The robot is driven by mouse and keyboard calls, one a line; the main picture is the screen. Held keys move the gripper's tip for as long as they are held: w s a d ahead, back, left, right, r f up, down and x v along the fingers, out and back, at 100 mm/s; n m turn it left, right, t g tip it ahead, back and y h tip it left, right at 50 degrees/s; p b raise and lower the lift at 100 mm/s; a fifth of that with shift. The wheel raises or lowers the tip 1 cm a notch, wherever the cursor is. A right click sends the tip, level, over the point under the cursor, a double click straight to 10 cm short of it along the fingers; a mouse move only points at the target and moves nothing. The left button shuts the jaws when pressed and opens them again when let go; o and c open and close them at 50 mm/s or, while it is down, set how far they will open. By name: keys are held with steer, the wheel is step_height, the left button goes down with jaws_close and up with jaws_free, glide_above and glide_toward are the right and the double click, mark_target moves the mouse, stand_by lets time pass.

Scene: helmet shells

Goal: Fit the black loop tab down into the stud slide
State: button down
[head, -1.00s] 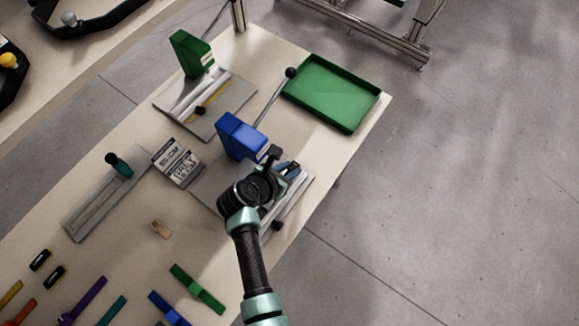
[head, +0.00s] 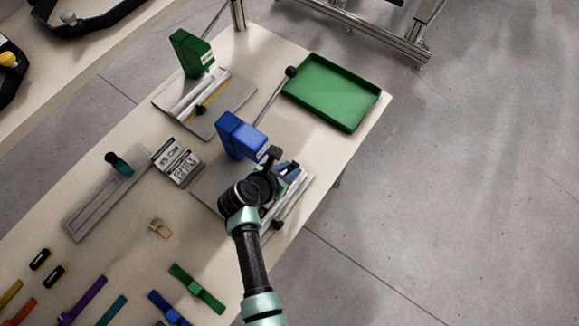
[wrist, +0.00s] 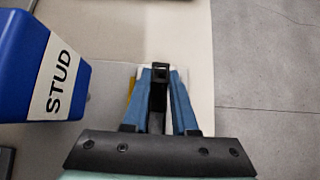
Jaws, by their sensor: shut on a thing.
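My gripper (head: 286,172) is over the stud station, beside the blue block. In the wrist view its two blue fingers (wrist: 164,98) are shut on a small black piece, the black loop tab (wrist: 159,76), which stands between the fingertips. The blue block labelled STUD (wrist: 42,72) is to the left of the fingers; it also shows in the head view (head: 240,137). The pale stud slide (head: 291,207) lies under my gripper and is partly hidden by it. A bit of yellow shows left of the fingers. I cannot tell whether the tab touches the slide.
A similar green station (head: 191,54) and a green tray (head: 332,92) stand further back. A grey fixture with a teal handle (head: 119,165) and a labelled box (head: 177,162) are to the left. Coloured straps (head: 197,289) and a tan piece (head: 159,228) lie in front. The table edge is right of the slide.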

steer(key=shift+f+b, duration=0.45)
steer(key=shift+f, duration=0.25)
steer(key=c, duration=0.6)
jaws_free()
steer(key=shift+s, duration=0.1)
steer(key=v, duration=1.3)
